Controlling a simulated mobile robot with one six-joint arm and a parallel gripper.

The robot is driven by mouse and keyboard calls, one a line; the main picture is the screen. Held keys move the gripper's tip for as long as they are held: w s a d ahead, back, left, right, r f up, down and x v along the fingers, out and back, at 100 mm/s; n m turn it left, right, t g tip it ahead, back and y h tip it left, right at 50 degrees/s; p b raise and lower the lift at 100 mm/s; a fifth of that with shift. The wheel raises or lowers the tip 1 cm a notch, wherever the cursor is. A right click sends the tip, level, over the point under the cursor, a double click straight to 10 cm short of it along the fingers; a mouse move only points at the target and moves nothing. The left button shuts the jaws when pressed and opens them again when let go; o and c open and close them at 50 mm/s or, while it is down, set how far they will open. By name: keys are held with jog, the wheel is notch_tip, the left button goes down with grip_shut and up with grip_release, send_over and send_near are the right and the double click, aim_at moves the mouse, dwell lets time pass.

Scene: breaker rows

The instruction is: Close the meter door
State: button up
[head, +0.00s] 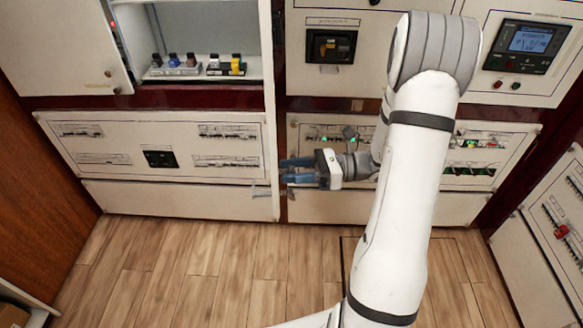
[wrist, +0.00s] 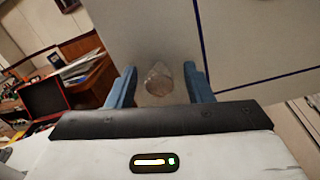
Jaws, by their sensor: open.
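An open compartment (head: 200,30) shows at the upper left in the head view, with several small coloured parts inside. A pale panel (head: 60,45) with a small round knob (head: 108,73) stands at its left. I cannot tell for sure which panel is the meter door. My gripper (head: 290,170) is open in front of the lower cabinets and points left. In the wrist view, a round, greyish knob (wrist: 158,80) on a pale panel (wrist: 250,45) shows between the two blue fingertips of my gripper (wrist: 160,84). Gaps show on both sides of the knob.
A narrow upright white strip (head: 270,90) runs beside my gripper in the head view. Breaker rows (head: 228,131) line the lower left panel, and a meter with a lit display (head: 528,40) is at the upper right. The wooden floor (head: 200,265) is clear in front.

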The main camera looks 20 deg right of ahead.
jog(key=shift+a, duration=0.15)
jog(key=shift+c, duration=0.5)
grip_shut()
